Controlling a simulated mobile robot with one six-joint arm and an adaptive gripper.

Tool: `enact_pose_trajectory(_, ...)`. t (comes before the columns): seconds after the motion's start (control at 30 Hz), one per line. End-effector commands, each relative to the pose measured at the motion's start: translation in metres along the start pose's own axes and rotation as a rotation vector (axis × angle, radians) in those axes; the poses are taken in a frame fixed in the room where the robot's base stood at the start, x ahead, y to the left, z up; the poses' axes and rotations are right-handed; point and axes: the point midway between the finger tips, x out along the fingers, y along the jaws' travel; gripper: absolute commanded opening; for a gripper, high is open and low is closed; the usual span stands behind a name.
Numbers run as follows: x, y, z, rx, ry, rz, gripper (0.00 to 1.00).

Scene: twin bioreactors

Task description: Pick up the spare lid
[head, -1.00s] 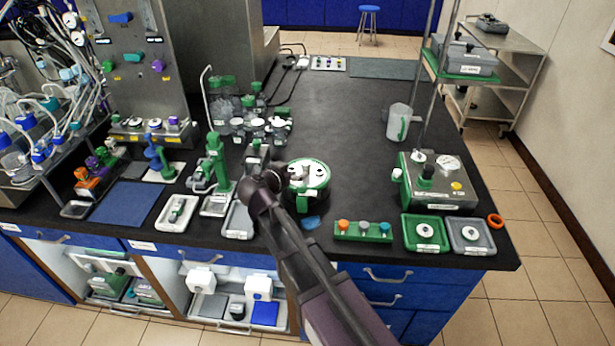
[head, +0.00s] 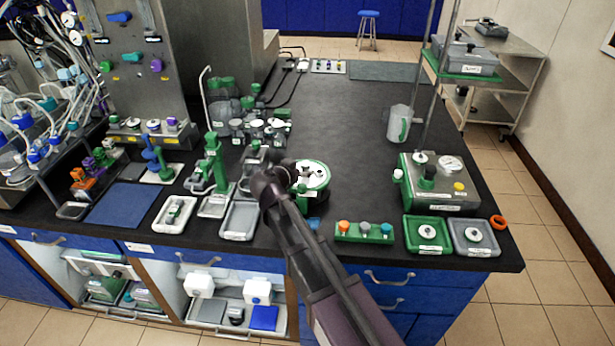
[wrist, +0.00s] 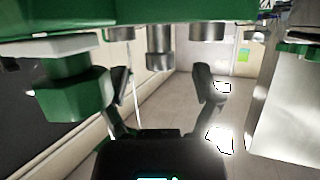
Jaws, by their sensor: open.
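A round white-topped lid with a green rim (head: 316,172) stands on the bench just right of my wrist in the head view. I cannot tell for sure that it is the spare lid. My gripper (wrist: 160,80) is open, with its two dark fingers apart and nothing visibly held between them. In the wrist view, a green part with metal ports on its underside (wrist: 157,45) hangs close above and beyond the fingers. A green hex-shaped knob (wrist: 65,95) hangs at the left. My own arm hides part of the bench around the gripper in the head view.
A rack with coloured knobs (head: 364,238) stands in front right. A green tray (head: 428,248) and a grey tray (head: 488,250) hold round pieces. A jug (head: 398,124) stands behind. The bench's back middle is clear.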

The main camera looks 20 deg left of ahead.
Motion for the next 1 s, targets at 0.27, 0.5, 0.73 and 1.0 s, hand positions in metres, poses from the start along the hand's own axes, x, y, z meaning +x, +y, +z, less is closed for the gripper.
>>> enact_pose_trajectory(0.27, 0.021, 0.0, 0.0, 0.001, 0.0, 0.0, 0.82)
enact_pose_trajectory(0.5, 0.021, 0.0, 0.0, 0.001, 0.0, -0.001, 0.82)
enact_pose_trajectory(0.73, 0.021, 0.0, 0.0, 0.001, 0.0, -0.001, 0.82)
enact_pose_trajectory(1.0, 0.021, 0.0, 0.0, 0.001, 0.0, 0.0, 0.22)
